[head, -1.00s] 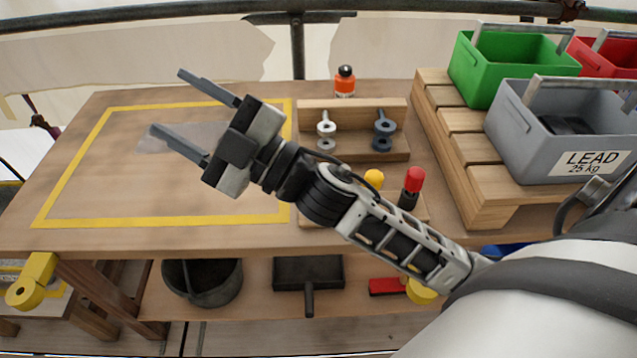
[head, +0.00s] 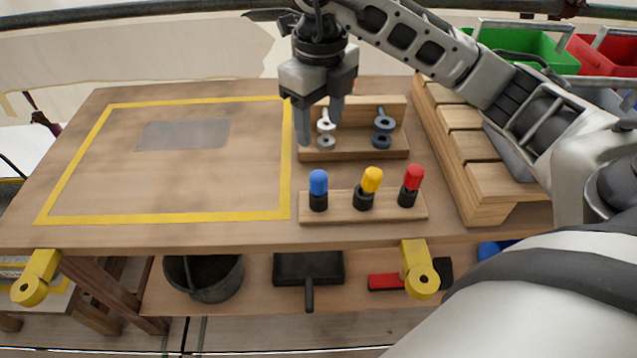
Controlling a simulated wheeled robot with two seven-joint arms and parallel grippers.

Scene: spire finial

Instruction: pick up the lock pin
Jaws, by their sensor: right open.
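A wooden rack (head: 398,154) holds two ring-ended metal pieces, a silver one (head: 326,126) on its left and a dark grey one (head: 384,124) on its right. The silver one appears to be the lock pin, though nothing labels it. My right gripper (head: 320,132) points down at the rack's left end, open, with its fingers on either side of the silver piece in the picture. I cannot tell whether they touch it. My left gripper is not in view.
A wooden block (head: 340,208) in front of the rack holds blue, yellow and red capped tools. The yellow-taped area (head: 190,190) on the left is clear except for a flat grey patch (head: 184,134).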

